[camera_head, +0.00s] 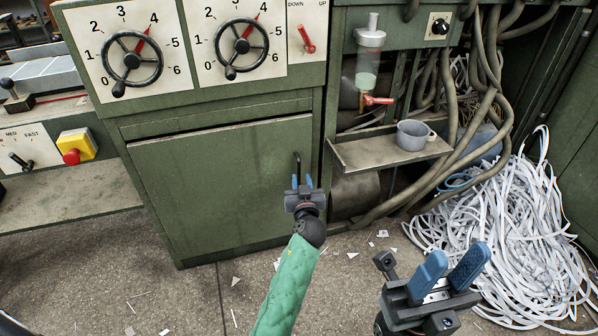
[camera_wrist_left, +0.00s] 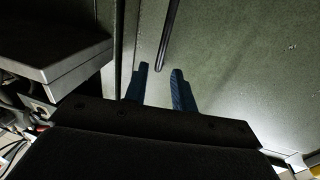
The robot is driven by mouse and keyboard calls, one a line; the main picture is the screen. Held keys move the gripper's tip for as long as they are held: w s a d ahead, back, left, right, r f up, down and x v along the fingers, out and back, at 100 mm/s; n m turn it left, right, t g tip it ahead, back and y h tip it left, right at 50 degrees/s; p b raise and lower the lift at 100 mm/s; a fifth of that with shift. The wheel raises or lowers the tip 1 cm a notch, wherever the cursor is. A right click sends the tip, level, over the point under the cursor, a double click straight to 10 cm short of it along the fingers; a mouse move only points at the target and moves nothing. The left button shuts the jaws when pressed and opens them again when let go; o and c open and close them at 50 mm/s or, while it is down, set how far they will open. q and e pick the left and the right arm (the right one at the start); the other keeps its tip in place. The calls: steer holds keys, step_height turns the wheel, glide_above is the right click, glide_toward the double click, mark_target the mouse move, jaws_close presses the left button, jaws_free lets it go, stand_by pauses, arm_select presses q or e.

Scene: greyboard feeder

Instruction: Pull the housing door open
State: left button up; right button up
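The housing door (camera_head: 215,185) is a large green panel low on the machine front, and it looks shut in its frame. It fills the right of the left wrist view (camera_wrist_left: 245,60). Its dark bar handle (camera_head: 297,160) is near the door's right edge. In the left wrist view the handle (camera_wrist_left: 170,35) hangs just beyond and between the fingertips. My left gripper (camera_head: 302,183) is open, its two blue fingers (camera_wrist_left: 159,78) apart and nothing held. Contact with the handle cannot be told. My right gripper (camera_head: 458,262) is open and empty, in front of the machine at lower right.
A metal shelf (camera_head: 365,155) with a grey cup (camera_head: 412,135) juts out right of the door. Hoses (camera_head: 480,110) and a heap of white paper strips (camera_head: 515,235) lie further right. The floor (camera_head: 120,260) before the door holds only small scraps.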

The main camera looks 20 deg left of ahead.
mark_target(299, 168)
arm_select(q)
steer(key=shift+b+x, duration=0.5)
steer(key=shift+x, duration=3.05)
jaws_close()
